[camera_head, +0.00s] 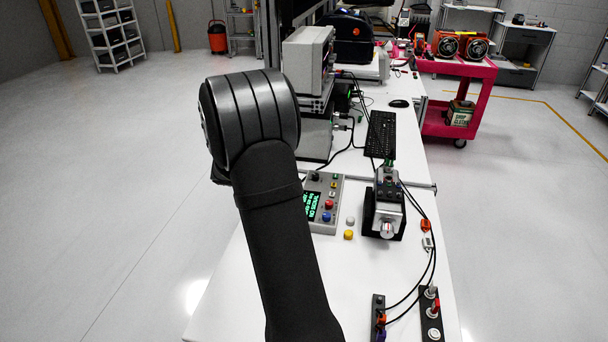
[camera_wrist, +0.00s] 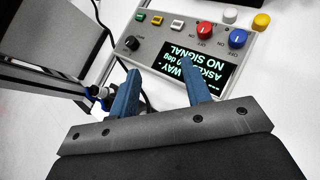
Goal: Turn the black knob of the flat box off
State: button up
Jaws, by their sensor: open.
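The flat box is a grey control box (camera_wrist: 152,52) with a dark screen (camera_wrist: 186,64) showing green text, upside down in the wrist view, including "NO SIGNAL". Its black knob (camera_wrist: 132,43) sits near the box's left end in that view; which way it points is too small to tell. A red knob (camera_wrist: 204,30) and a blue knob (camera_wrist: 237,38) are on the same face. My gripper (camera_wrist: 159,67) is open, its two blue fingers apart with nothing between them. The black knob lies beyond the fingertips, near the left one. In the head view the box (camera_head: 338,190) is partly behind my arm, which hides the gripper.
A white cap (camera_head: 350,221) and a yellow cap (camera_head: 348,235) stand beside the box. A servo device (camera_head: 388,205) with cables is to its right.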

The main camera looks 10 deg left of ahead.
jog(key=w+d+r+m+g+y, duration=0.2)
jog(key=d+m+g+y, duration=0.25)
jog(key=d+m, duration=0.35)
jog(key=m+y, duration=0.6)
jog(key=m, duration=0.4)
send_near(315, 175)
jog(key=x, duration=0.8)
jog(key=shift+w+d+f, duration=0.1)
jog(key=shift+w, duration=0.05)
grip_shut()
jog(key=shift+m+t+h, duration=0.35)
jog(key=shift+m+h, duration=0.5)
jog(key=shift+m, duration=1.45)
